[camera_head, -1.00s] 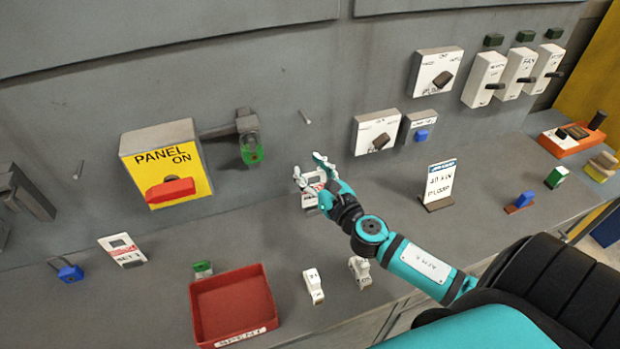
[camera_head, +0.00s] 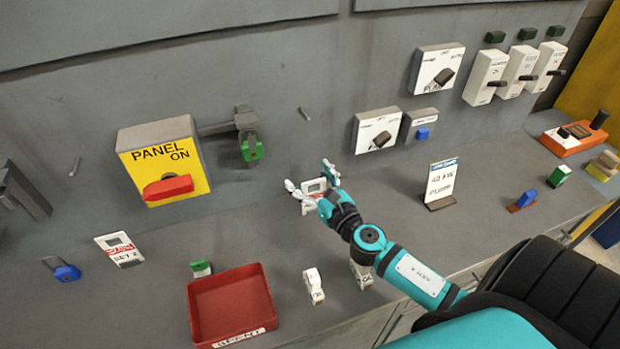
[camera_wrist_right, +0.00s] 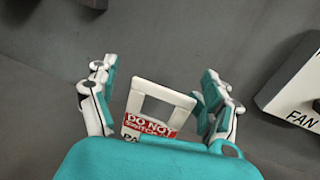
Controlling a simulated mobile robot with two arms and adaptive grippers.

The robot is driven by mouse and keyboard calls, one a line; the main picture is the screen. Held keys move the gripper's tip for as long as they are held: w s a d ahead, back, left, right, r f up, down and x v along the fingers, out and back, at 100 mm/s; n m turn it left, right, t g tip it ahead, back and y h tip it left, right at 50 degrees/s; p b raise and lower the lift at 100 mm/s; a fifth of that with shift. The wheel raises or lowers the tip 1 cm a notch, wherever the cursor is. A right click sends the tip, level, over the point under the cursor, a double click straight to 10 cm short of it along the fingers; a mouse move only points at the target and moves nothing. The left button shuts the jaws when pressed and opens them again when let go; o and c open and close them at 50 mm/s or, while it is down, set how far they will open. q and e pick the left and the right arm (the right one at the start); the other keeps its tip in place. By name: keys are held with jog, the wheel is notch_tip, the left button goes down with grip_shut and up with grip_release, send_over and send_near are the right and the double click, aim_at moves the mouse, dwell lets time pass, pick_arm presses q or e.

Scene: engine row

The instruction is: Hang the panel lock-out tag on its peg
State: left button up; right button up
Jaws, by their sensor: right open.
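A white tag with a red "DO NOT" band and a window near its top (camera_head: 314,186) is by the foot of the grey wall. Lettering starting "PA" shows on it (camera_wrist_right: 150,126) in the right wrist view; the rest is hidden by my gripper. My right gripper (camera_head: 311,178) is open, with its fingers on either side of this tag. In the wrist view my right gripper (camera_wrist_right: 154,88) shows gaps between both fingers and the tag. A thin peg (camera_head: 304,114) sticks out of the wall above. Another peg (camera_head: 75,167) is at the far left. My left gripper is out of view.
A yellow "PANEL ON" box (camera_head: 163,160) with a red handle is on the wall, beside a green padlock (camera_head: 251,149). A "SET 2" tag (camera_head: 121,250), a red tray (camera_head: 232,302) and small white tags (camera_head: 314,287) are on the counter. A sign (camera_head: 440,182) stands right of my arm.

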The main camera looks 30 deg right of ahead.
jog(key=s+b, duration=0.4)
jog(key=s, duration=0.8)
jog(key=shift+a+r, duration=0.15)
jog(key=shift+r, duration=0.15)
